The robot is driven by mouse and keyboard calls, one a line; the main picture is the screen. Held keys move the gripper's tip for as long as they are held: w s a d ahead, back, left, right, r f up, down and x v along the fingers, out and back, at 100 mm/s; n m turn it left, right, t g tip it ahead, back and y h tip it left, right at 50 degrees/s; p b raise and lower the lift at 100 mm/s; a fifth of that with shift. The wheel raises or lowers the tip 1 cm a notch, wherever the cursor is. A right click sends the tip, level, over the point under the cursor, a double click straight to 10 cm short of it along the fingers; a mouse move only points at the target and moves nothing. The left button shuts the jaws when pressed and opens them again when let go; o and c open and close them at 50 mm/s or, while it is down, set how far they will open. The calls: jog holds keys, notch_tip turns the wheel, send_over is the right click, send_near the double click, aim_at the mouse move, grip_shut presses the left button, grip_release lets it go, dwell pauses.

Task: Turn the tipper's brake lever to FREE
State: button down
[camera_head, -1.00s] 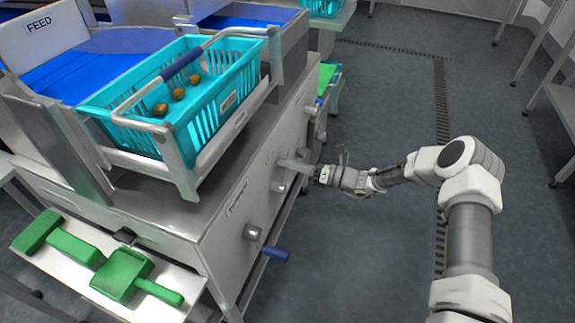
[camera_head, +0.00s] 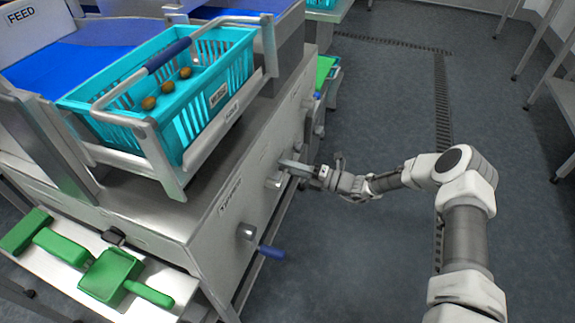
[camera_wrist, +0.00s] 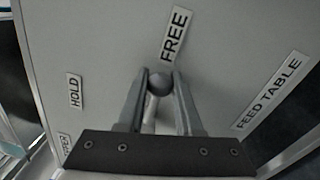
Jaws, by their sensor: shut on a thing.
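The brake lever shows in the wrist view as a grey round knob (camera_wrist: 158,84) on a pale stem. It sits between the two fingers of my gripper (camera_wrist: 160,90), which is shut on it. The FREE label (camera_wrist: 174,34) is just above the knob, and the HOLD label (camera_wrist: 74,91) is off to the left. In the head view my gripper (camera_head: 297,168) is at the side panel of the tipper (camera_head: 215,240), beyond the tipper label (camera_head: 230,194). There the lever itself is mostly hidden by the fingers. The stem's lower part is hidden by my gripper.
A turquoise basket (camera_head: 215,95) with several dates rests in the metal cradle above the panel. A blue-handled crank (camera_head: 270,252) sticks out nearer the front. A FEED TABLE label (camera_wrist: 270,90) is right of the lever. Green tools lie on a side shelf (camera_head: 75,285).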

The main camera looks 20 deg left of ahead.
jog(key=shift+d+f, duration=0.1)
jog(key=shift+f, duration=0.1)
dwell(0.3)
jog(key=c, duration=0.6)
grip_release()
jog(key=shift+r, duration=0.1)
jog(key=d+p, duration=0.1)
jog(key=d, duration=0.4)
jog(key=s+d+p, duration=0.1)
jog(key=d, duration=0.5)
jog(key=d+p, duration=0.1)
jog(key=d, duration=0.5)
jog(key=shift+s+d+f, duration=0.15)
jog(key=shift+s+f, duration=0.05)
jog(key=shift+f, duration=0.2)
